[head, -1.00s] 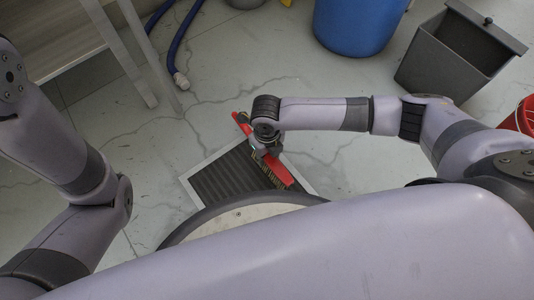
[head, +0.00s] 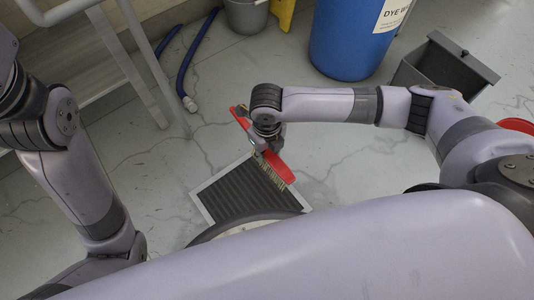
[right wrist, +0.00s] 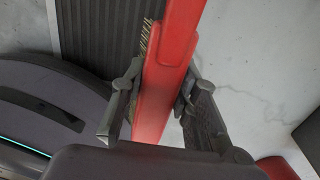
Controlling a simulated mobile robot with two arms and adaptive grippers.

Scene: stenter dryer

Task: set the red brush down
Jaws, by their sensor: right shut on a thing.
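The red brush (head: 277,167) has a long red back and pale bristles along one side. My right gripper (head: 263,147) is shut on it, around the middle of its length. In the right wrist view the two fingers (right wrist: 158,105) stand on either side of the red brush (right wrist: 172,62), and its bristles show at the left. The brush is over the right edge of a dark ribbed floor panel with a pale frame (head: 232,196); I cannot tell how high. My left arm shows at the left, but its gripper is out of view.
A blue barrel (head: 350,40) and an open grey bin (head: 440,65) stand at the back right. A blue hose (head: 188,70) lies near a pale table frame (head: 140,65) at the left. Cracked floor around the panel is clear.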

